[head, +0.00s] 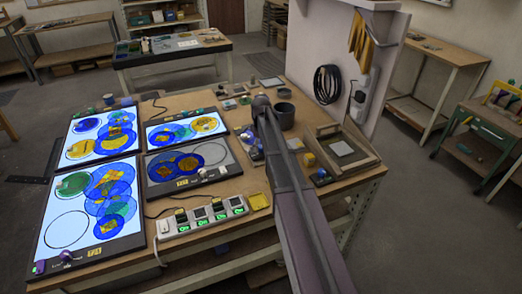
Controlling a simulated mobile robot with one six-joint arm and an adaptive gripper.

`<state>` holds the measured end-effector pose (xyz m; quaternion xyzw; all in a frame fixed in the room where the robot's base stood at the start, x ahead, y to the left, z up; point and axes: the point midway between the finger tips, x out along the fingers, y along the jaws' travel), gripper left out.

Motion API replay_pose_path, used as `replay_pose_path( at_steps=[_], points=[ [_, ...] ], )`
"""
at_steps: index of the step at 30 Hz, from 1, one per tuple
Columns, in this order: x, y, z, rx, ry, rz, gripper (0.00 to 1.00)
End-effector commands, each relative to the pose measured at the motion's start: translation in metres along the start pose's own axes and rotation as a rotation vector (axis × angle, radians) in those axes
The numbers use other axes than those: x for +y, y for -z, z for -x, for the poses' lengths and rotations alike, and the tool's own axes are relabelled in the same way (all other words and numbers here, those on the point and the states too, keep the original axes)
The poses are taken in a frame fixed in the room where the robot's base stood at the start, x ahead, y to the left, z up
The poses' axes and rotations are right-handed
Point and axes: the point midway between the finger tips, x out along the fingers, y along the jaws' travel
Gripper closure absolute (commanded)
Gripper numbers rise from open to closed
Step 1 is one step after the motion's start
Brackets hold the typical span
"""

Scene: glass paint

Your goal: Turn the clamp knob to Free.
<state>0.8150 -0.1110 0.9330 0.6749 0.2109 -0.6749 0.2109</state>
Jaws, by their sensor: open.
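I cannot make out a clamp knob or a Free marking for certain at this size. A small purple knob-like part (40,266) sits at the front left corner of the nearest lit panel. My arm rises from the bottom edge across the right half of the workbench (222,205). My gripper cannot be made out; the arm hides what lies behind it.
Lit panels (137,234) with blue and yellow glass discs cover the bench's left side. A strip of switches with green displays (202,217) lies at the front. A dark cup (285,116) and a wooden tray (362,167) stand right of my arm, below a white partition (310,45).

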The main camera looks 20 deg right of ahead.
Motion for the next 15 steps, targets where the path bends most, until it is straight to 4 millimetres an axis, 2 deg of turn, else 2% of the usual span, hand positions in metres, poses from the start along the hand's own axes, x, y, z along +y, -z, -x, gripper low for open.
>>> replay_pose_path(
  at_steps=[13, 14, 15],
  points=[
    [0.0000, 0.0000, -0.0036, 0.000, 0.000, 0.000, 0.24],
    [0.0000, 0.0000, -0.0036, 0.000, 0.000, 0.000, 0.27],
    [0.0000, 0.0000, -0.0036, 0.000, 0.000, 0.000, 0.39]
  ],
)
